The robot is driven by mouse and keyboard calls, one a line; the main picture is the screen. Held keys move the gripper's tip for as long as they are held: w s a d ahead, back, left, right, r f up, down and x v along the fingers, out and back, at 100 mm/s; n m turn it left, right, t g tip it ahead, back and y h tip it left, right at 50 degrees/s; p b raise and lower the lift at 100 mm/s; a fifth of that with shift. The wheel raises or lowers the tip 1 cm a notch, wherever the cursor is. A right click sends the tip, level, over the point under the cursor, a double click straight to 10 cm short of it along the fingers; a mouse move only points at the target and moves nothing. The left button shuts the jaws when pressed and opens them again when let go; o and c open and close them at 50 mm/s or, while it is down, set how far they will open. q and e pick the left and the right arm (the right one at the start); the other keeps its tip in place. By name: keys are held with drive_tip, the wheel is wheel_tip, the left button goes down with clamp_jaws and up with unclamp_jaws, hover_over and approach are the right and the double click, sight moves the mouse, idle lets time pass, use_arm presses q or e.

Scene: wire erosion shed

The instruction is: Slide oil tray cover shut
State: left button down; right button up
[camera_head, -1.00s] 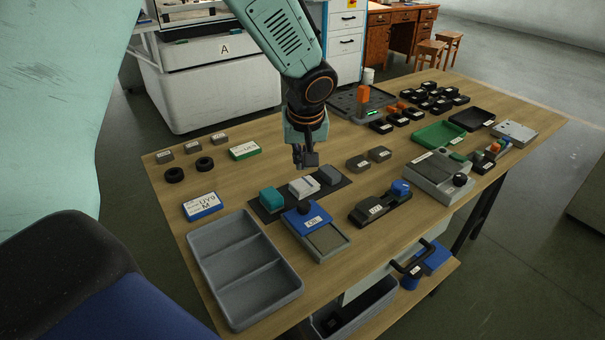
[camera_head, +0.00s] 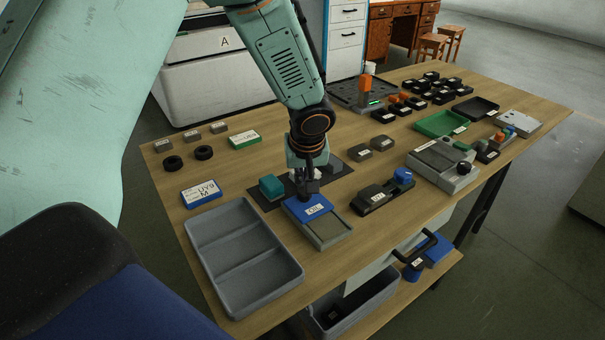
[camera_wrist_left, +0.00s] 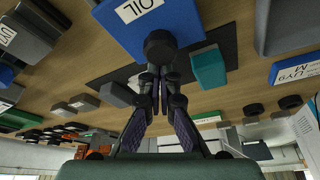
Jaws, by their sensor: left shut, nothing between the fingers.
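The oil tray (camera_head: 330,234) is a grey box near the table's front edge. Its blue cover (camera_head: 299,211) has a white OIL label and lies over the rear part; the front part of the tray is uncovered. The black round knob of the cover (camera_wrist_left: 160,46) shows in the wrist view; in the head view the gripper mostly hides it. My left gripper (camera_head: 309,188) is shut and empty, pointing down at the cover's rear end. In the wrist view its fingertips (camera_wrist_left: 158,76) are close to the knob; I cannot tell whether they touch it.
A grey divided tray (camera_head: 226,252) stands left of the oil tray. A black device with a blue knob (camera_head: 376,197) stands to its right. Behind is a dark mat (camera_head: 340,170) with a teal block (camera_head: 271,188). Bare tabletop lies around the black rings (camera_head: 204,152).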

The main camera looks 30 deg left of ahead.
sight(320, 207)
use_arm(q)
drive_tip(key=shift+w+f, duration=0.1)
drive_tip(key=s+d, duration=0.1)
drive_tip(key=d, duration=0.3)
drive_tip(key=s+d, duration=0.1)
drive_tip(key=d, duration=0.1)
drive_tip(key=shift+s+d, duration=0.1)
drive_tip(key=shift+s, duration=0.2)
drive_tip(key=shift+s+f, duration=0.1)
drive_tip(key=shift+s, duration=0.1)
drive_tip(key=shift+d, duration=0.1)
